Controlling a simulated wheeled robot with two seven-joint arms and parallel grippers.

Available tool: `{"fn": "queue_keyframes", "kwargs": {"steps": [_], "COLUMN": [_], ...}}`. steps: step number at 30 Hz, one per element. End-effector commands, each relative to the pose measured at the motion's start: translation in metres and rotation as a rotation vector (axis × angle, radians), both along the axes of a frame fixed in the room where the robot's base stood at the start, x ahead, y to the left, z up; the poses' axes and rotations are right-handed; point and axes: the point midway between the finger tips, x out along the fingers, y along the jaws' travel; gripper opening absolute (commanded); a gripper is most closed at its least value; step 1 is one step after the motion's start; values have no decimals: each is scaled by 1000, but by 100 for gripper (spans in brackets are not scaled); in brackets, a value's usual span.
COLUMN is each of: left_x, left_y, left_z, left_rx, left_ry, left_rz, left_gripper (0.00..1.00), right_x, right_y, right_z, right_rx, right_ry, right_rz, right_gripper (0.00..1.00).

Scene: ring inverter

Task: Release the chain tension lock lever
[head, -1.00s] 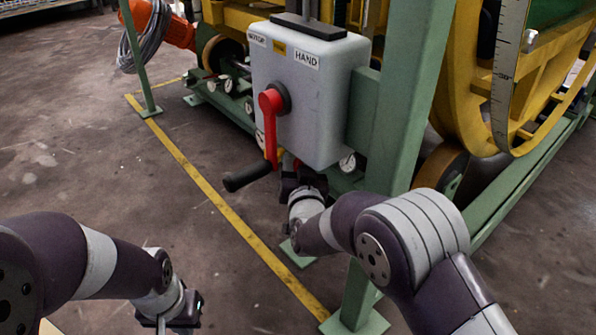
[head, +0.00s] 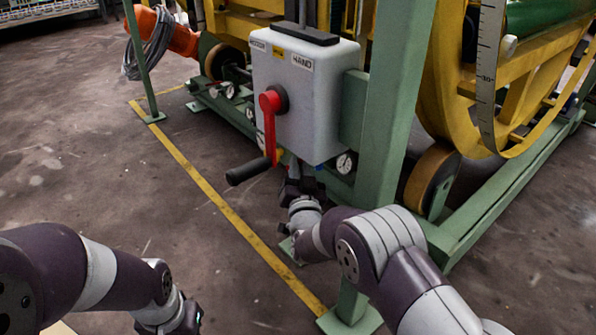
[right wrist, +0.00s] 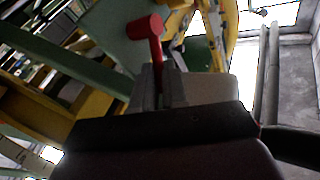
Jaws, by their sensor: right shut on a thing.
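A red lever (right wrist: 157,45) with a round hub shows in the right wrist view; its shaft runs down between my right fingers (right wrist: 165,90). My right gripper is shut on this lever.
The box hangs beside a green post (head: 395,110), close to my right forearm. Dial gauges (head: 345,163) and green rails lie behind. A yellow ring frame (head: 440,80) stands at the right. The floor left of the yellow line (head: 205,190) is clear.

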Motion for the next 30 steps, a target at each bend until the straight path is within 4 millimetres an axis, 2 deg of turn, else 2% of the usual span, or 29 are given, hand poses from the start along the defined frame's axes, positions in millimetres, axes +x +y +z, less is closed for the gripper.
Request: {"fn": "queue_keyframes", "kwargs": {"steps": [1,15,30], "left_x": [0,0,0], "left_y": [0,0,0], "left_z": [-1,-2,-2], "left_rx": [0,0,0], "left_ry": [0,0,0], "left_rz": [0,0,0], "left_gripper": [0,0,0], "right_x": [-1,-6,-7], "right_y": [0,-4,-4], "right_z": [-5,-17,-19], "right_rx": [16,171,199], "right_ry": [-22,-235,-273], "right_rz": [1,1,0], "right_gripper": [0,0,0]}}
